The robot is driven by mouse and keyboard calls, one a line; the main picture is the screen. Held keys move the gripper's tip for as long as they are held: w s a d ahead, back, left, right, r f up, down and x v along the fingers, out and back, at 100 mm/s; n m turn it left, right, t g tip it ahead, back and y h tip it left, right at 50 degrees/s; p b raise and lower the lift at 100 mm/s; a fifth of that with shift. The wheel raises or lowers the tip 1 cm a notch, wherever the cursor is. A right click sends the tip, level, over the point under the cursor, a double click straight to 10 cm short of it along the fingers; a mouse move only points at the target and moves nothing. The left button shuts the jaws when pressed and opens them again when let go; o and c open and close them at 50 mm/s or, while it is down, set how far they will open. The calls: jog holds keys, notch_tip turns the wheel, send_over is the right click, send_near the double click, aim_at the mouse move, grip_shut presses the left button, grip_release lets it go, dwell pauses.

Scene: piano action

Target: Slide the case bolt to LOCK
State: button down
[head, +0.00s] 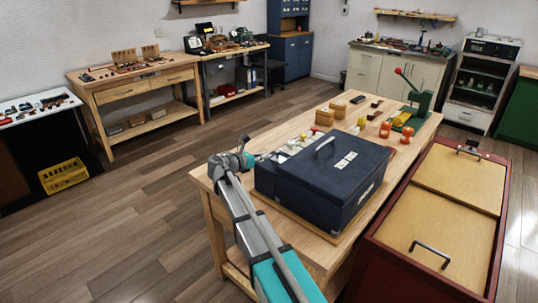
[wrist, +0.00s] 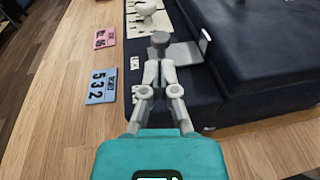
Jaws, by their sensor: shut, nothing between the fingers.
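The dark blue case (head: 300,183) stands on the wooden workbench, with a handle on its lid. In the wrist view the case (wrist: 260,95) fills the right side. A grey bolt-like part with a round dark knob (wrist: 160,39) and a flat grey plate (wrist: 187,53) lies on a low ledge beside the case wall. My gripper (wrist: 159,72) is shut and empty, its fingertips close to the knob; I cannot tell whether they touch. In the head view my gripper (head: 256,158) is at the case's left end. No LOCK marking is readable.
A pink number card (wrist: 105,38) and a blue number card (wrist: 101,86) lie on the bench left of the case. Wooden blocks (head: 325,117), orange pieces (head: 404,138) and a green lever press (head: 419,100) stand behind it. A red-brown cabinet (head: 400,270) is at right.

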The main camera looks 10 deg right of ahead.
jog(key=p+v, duration=0.1)
jog(key=v, duration=0.9)
jog(key=shift+d, duration=0.1)
jog(key=s+d+f+m+g+y+p, duration=0.5)
jog(key=s+d+f+m, duration=0.3)
jog(key=s+d+m, duration=0.4)
jog(key=s+a+f+m+g+y+p, duration=0.1)
jog(key=s+a+m+g+y, duration=0.1)
jog(key=s+m+y, duration=0.7)
jog(key=s+a+m, duration=0.1)
jog(key=s+m, duration=0.1)
jog(key=s, duration=0.3)
jog(key=shift+s+a+f, duration=0.15)
jog(key=shift+s+f, duration=0.15)
jog(key=shift+s, duration=0.1)
